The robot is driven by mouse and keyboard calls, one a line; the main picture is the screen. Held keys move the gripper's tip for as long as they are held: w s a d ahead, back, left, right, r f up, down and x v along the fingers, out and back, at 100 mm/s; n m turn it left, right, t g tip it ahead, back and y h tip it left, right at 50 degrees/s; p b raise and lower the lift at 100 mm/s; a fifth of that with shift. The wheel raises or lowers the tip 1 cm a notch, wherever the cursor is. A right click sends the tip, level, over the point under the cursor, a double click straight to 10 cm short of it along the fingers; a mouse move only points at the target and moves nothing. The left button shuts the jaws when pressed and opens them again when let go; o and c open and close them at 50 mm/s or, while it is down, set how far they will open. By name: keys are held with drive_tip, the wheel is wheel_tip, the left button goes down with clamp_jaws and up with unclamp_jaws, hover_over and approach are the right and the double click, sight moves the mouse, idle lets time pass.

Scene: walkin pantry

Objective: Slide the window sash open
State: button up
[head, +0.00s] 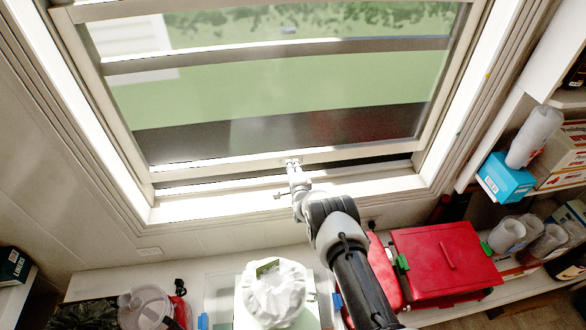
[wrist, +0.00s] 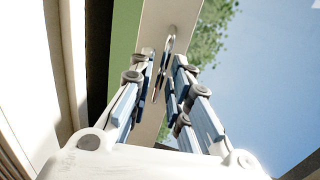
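The window sash (head: 245,165) is a pale frame with glass. It spans the window opening in the head view, and a narrow dark gap shows between its bottom rail and the sill (head: 232,205). My gripper (head: 292,166) reaches up to the middle of the bottom rail. In the wrist view, the pale rail (wrist: 160,23) runs behind my gripper (wrist: 161,77). A small metal handle (wrist: 169,43) on the rail stands between the fingertips. The fingers are drawn close together and look shut on the handle; the exact contact is partly hidden.
Below the window, a counter holds a white bag (head: 274,292), a red box (head: 446,258) and a clear jug (head: 143,306). Shelves on the right hold a blue box (head: 506,180) and cups. The window's side frames (head: 458,100) flank the sash.

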drive_tip(key=shift+o, duration=0.7)
drive_tip(key=shift+s, duration=0.1)
drive_tip(key=v, duration=1.2)
drive_tip(key=shift+d+r, duration=0.1)
drive_tip(key=shift+r, duration=0.05)
